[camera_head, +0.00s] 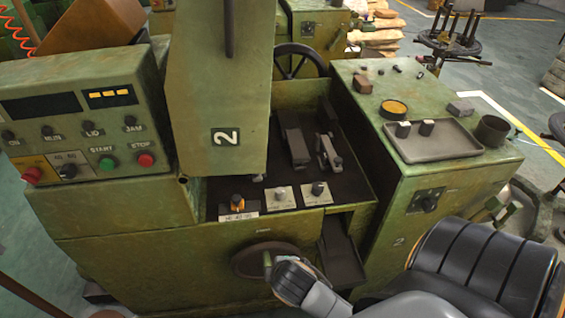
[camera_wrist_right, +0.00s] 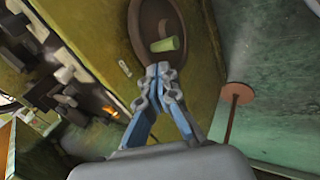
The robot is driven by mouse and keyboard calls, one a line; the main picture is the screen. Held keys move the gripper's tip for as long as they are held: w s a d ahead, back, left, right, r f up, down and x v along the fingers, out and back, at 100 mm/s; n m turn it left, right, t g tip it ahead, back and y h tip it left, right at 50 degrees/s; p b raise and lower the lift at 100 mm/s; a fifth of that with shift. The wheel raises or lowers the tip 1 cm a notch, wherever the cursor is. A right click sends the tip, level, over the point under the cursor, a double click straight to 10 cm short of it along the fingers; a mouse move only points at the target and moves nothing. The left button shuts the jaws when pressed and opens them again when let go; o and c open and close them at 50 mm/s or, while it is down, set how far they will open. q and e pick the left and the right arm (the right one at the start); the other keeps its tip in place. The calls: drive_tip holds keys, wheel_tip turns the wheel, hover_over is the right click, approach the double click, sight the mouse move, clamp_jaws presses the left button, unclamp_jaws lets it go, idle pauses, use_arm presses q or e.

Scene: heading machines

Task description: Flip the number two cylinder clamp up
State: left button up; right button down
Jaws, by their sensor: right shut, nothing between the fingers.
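A green machine marked 2 (camera_head: 225,136) stands before me. In its dark recess sit a dark block (camera_head: 295,147) and a grey metal lever-like part (camera_head: 329,158), low and tilted; which of these is the cylinder clamp I cannot tell for sure. Contact cannot be told. My left gripper is not in view.
A tall green panel (camera_head: 215,75) partly blocks the recess from the left. A control box (camera_head: 85,115) with buttons stands at left. Knobs (camera_head: 279,196) line the recess's front edge. A grey tray (camera_head: 440,147) and a dark cup (camera_head: 492,130) stand on the right cabinet.

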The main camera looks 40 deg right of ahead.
drive_tip(key=s+a+m, duration=0.1)
drive_tip(key=s+a+f+m+g+y, duration=0.1)
drive_tip(key=m, duration=0.1)
drive_tip(key=shift+s+f, duration=0.2)
drive_tip(key=shift+s, duration=0.2)
drive_tip(key=shift+f, duration=0.1)
